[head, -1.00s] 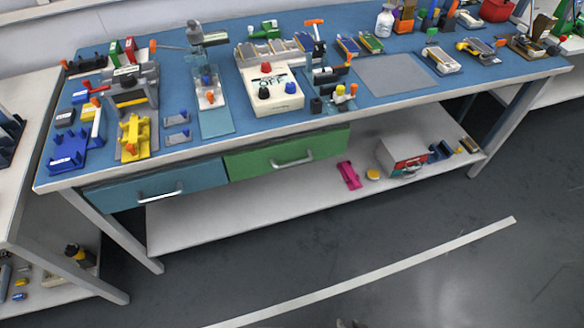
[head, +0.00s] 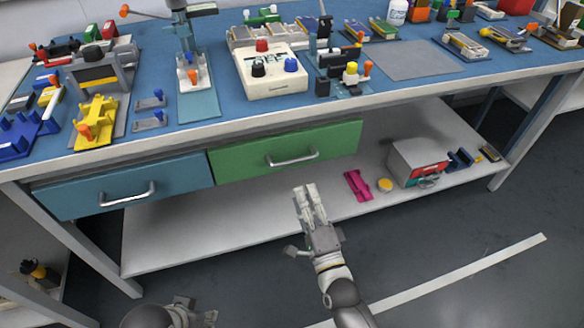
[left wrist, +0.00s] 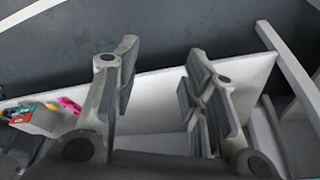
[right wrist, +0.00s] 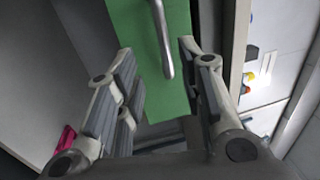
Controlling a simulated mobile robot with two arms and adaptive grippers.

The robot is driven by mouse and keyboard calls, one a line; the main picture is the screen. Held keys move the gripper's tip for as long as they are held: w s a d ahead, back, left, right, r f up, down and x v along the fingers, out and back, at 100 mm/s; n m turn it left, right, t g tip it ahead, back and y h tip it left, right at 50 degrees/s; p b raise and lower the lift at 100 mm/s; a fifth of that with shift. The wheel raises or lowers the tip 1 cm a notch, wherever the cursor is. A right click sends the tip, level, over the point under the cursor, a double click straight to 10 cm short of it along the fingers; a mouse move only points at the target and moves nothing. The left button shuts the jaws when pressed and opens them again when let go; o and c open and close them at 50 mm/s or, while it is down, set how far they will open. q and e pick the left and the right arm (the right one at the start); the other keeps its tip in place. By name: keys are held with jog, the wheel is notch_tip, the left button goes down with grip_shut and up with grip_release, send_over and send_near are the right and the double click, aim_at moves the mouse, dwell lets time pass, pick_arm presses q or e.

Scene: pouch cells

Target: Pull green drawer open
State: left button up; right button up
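The green drawer (head: 240,161) is shut under the workbench, right of the blue drawer. Its silver bar handle (head: 292,160) is on the front. My right gripper (head: 309,189) is below and in front of the handle in the head view. In the right wrist view the green drawer (right wrist: 150,50) and its handle (right wrist: 163,40) show beyond the gripper (right wrist: 163,70), whose fingers are apart and empty. My left gripper (left wrist: 158,65) is open and empty in the left wrist view. In the head view only part of the left arm shows at the bottom edge.
The blue drawer (head: 80,193) with its own handle is shut on the left. The lower shelf (head: 190,234) holds a magenta part (head: 357,185), a yellow round piece (head: 385,185) and a box (head: 417,165). Tools crowd the bench top. The floor in front is open.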

aim_at(292, 160)
jog(key=shift+r+b+x, duration=0.15)
jog(key=shift+b+x, duration=0.3)
jog(key=shift+x, duration=2.25)
jog(key=shift+r+b+x, duration=0.1)
jog(key=shift+b+x, duration=0.3)
jog(key=shift+x, duration=2.35)
pick_arm(q)
jog(key=shift+s+r, duration=0.3)
jog(key=shift+r, duration=0.1)
pick_arm(e)
grip_shut()
